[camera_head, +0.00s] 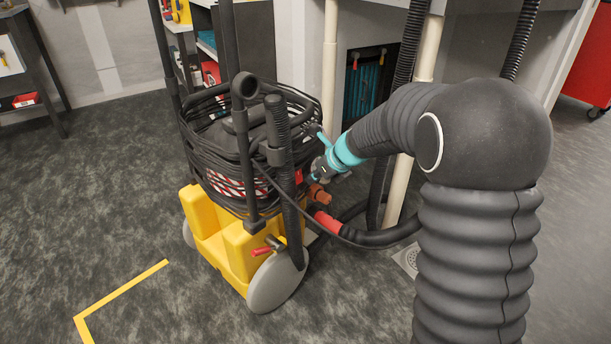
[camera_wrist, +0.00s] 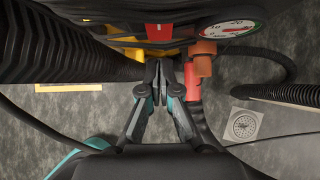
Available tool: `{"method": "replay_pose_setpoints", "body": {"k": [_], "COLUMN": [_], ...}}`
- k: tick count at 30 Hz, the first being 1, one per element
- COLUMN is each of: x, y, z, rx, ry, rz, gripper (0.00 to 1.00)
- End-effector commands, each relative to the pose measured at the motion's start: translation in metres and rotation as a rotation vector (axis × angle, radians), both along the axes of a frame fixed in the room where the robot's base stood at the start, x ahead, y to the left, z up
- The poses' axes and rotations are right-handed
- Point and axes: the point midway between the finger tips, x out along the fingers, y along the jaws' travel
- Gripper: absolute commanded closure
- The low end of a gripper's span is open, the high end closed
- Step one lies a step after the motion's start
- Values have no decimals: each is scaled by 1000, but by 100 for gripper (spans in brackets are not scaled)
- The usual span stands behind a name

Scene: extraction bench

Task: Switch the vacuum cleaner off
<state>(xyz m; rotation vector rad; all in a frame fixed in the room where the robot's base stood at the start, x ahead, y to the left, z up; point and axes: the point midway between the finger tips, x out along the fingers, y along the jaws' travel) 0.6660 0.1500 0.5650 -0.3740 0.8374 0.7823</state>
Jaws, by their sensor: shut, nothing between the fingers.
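The vacuum cleaner (camera_head: 211,238) has a yellow base, grey wheels and a dark drum wrapped in black cable. It stands left of centre in the head view, and its underside edge and yellow parts show at the top of the wrist view. My gripper (camera_head: 317,170) reaches its right side, close to an orange fitting (camera_head: 319,194) and a red hose cuff (camera_head: 328,221). In the wrist view my gripper (camera_wrist: 160,68) is shut and empty, just left of the orange fitting (camera_wrist: 203,65). A round gauge (camera_wrist: 229,28) sits above right. I cannot make out the switch.
A ribbed black hose (camera_wrist: 70,70) runs close left of my gripper in the wrist view. A pale pipe (camera_head: 398,190) and bench stand behind. A floor drain (camera_head: 405,258) lies right of the cleaner. Floor at left is open.

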Motion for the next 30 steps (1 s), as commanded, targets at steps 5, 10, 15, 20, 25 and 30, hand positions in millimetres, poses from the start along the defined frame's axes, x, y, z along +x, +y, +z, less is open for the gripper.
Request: {"method": "replay_pose_setpoints", "body": {"k": [5, 10, 15, 20, 25, 30], "x": [-15, -29, -38, -42, -42, -42], "y": [-18, -31, -41, -45, -46, -46], "z": [31, 57, 74, 81, 82, 82], "rx": [1, 1, 1, 0, 0, 0], "ry": [-4, -2, -1, 0, 1, 1], "rz": [0, 3, 4, 4, 4, 4], "gripper": [100, 100, 100, 100, 100, 100]}}
